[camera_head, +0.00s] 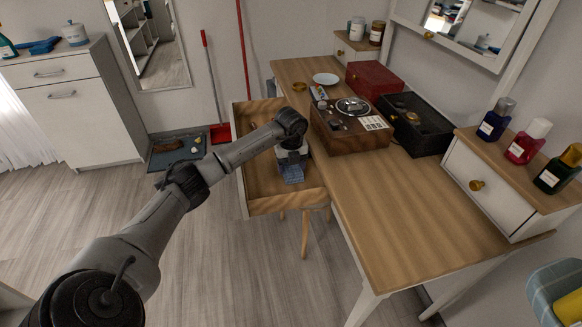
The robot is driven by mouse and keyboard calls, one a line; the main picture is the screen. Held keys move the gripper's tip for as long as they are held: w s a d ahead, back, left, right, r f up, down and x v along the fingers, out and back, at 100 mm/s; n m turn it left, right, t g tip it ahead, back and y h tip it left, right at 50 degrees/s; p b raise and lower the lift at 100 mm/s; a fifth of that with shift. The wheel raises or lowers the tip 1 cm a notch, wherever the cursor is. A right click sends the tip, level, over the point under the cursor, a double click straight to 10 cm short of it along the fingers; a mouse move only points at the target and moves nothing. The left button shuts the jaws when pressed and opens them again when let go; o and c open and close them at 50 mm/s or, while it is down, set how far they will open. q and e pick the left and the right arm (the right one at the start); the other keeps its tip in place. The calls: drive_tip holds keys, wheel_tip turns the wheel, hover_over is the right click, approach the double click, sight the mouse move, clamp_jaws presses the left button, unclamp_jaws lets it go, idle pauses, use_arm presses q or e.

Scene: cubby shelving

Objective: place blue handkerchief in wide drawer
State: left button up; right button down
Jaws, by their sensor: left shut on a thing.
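The wide drawer (272,204) is pulled out from the wooden dressing table, and its wooden floor shows. My left arm reaches in from the left, and my left gripper (291,165) points down over the drawer. It is shut on the blue handkerchief (292,174), a small blue patch below the gripper. The handkerchief is inside the drawer's outline; I cannot tell whether it touches the drawer floor. My right gripper is not in view.
A small drawer unit (490,190) with several bottles is at right. The table's front is clear.

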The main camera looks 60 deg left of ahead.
sight(291, 167)
use_arm(q)
drive_tip(key=shift+f, duration=0.1)
drive_tip(key=o, duration=0.9)
wheel_tip(291, 167, up, 12)
drive_tip(key=p, duration=0.6)
drive_tip(key=shift+p, duration=0.3)
